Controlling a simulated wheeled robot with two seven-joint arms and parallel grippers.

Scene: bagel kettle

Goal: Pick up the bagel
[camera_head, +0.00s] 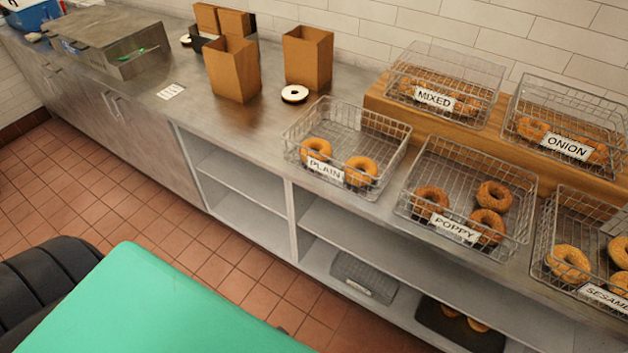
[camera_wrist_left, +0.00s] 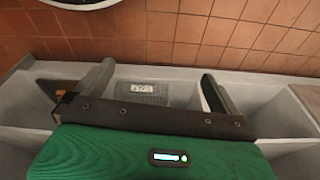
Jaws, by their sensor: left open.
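Golden bagels lie in labelled wire baskets on the counter in the head view. The PLAIN basket (camera_head: 385,135) holds two, a left bagel (camera_head: 316,149) and a right bagel (camera_head: 360,171). The POPPY basket (camera_head: 518,180) holds three, one of them a front-left bagel (camera_head: 431,202). The SESAME basket (camera_head: 590,205) at the right edge holds bagels, including a pale bagel (camera_head: 569,263). My left gripper (camera_wrist_left: 158,72) shows in its wrist view, open with nothing between its fingers. It faces the lower shelves, apart from the counter baskets. Neither gripper shows in the head view.
MIXED (camera_head: 478,68) and ONION (camera_head: 560,100) baskets stand on a wooden riser (camera_head: 376,97). Brown paper bags (camera_head: 307,58) and a white-and-dark ring (camera_head: 294,93) stand nearby. A lower shelf holds an empty basket (camera_head: 364,277) and a dark tray (camera_head: 470,330). The counter's left stretch is mostly clear.

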